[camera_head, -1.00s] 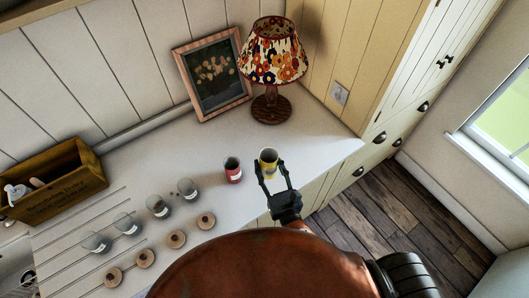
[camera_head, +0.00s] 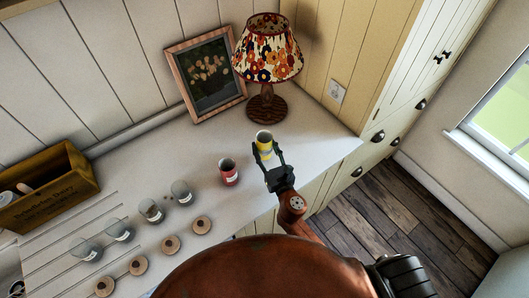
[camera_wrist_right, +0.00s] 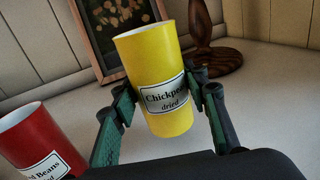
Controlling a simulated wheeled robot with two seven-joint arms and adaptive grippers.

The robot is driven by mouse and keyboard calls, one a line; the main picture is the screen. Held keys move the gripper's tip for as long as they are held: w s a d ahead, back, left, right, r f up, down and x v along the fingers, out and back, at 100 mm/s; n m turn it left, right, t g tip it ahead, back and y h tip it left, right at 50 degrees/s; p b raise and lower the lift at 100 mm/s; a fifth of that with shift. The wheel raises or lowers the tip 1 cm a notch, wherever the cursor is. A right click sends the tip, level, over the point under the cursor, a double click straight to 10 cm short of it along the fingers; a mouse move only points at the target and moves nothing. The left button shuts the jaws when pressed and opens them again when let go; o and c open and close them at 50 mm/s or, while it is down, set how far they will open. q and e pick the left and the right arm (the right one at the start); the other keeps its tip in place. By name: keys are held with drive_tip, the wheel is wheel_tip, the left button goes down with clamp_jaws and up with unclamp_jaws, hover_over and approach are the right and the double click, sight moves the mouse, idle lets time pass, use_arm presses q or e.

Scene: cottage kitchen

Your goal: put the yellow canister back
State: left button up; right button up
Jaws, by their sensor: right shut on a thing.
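The yellow canister (camera_head: 264,138) is held between the fingers of my right gripper (camera_head: 268,158), above or on the white counter near its front edge. In the right wrist view the yellow canister (camera_wrist_right: 154,75) stands slightly tilted, labelled "Chickpeas dried", with the right gripper's fingers (camera_wrist_right: 165,115) on either side of it. Its top looks open, with no lid on it. Whether its base touches the counter is hard to tell. My left gripper is not in view.
A red canister (camera_head: 229,172) stands just left of the yellow one. Several glass jars (camera_head: 181,192) and round wooden lids (camera_head: 171,244) line the counter farther left. A lamp (camera_head: 267,100) and a framed picture (camera_head: 207,74) stand behind. A wooden box (camera_head: 50,190) is at far left.

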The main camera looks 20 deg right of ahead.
sight(267, 158)
drive_tip(key=f, duration=0.1)
drive_tip(key=f+b, duration=0.1)
drive_tip(key=f, duration=0.1)
drive_tip(key=shift+w+d+b, duration=0.1)
drive_tip(key=shift+w+b, duration=0.15)
drive_tip(key=shift+b, duration=0.15)
drive_tip(key=shift+f, duration=0.25)
drive_tip(key=shift+f, duration=0.1)
drive_tip(key=shift+f+b, duration=0.15)
drive_tip(key=shift+b, duration=0.25)
drive_tip(key=o, duration=1.3)
